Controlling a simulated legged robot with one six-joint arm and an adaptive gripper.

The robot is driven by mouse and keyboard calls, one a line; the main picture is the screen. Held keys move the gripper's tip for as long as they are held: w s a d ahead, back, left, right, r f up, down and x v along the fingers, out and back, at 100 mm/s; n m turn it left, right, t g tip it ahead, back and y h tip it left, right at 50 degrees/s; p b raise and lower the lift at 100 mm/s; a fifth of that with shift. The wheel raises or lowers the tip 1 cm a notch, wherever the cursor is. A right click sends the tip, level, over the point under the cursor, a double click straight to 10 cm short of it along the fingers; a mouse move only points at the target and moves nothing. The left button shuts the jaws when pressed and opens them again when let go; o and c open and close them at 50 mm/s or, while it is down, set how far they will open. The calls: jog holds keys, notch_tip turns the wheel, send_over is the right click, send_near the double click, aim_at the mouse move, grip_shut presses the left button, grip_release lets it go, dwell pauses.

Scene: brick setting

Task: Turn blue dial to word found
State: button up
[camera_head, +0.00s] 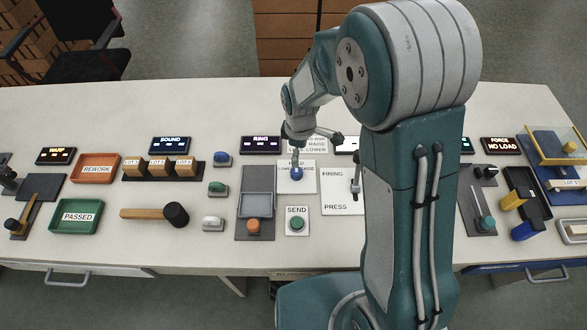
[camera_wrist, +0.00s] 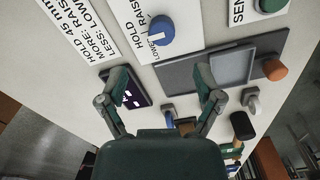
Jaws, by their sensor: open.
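A round blue knob (camera_head: 297,173) sits on a white plate (camera_head: 286,186) near the middle of the table; I see no other clear blue dial. In the wrist view the blue knob (camera_wrist: 161,32) is beyond my fingertips, on the plate marked HOLD (camera_wrist: 128,15). Small lettering beside the knob is partly covered by it. The word FOUND is not readable in either view. My gripper (camera_head: 316,148) is above the plate, its fingers spread and empty. In the wrist view my gripper (camera_wrist: 162,73) is wide open, apart from the knob.
A grey tray (camera_head: 257,205) with an orange knob (camera_head: 253,226) stands close left of the plate. A green SEND button (camera_head: 297,224) is in front. A FIRING/PRESS panel (camera_head: 335,190) with a lever is to the right. Lit displays line the back, including SOUND (camera_head: 170,146) and RING (camera_head: 261,145).

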aim_at(296, 171)
jog(key=f, duration=0.3)
jog(key=a+f, duration=0.1)
jog(key=f, duration=0.4)
jog(key=shift+a+f, duration=0.15)
jog(key=shift+f, duration=0.15)
jog(key=shift+d+f, duration=0.25)
jog(key=shift+d, duration=0.35)
jog(key=shift+a, duration=0.1)
jog(key=c, duration=0.9)
jog(key=shift+a, duration=0.2)
jog(key=shift+c, duration=1.3)
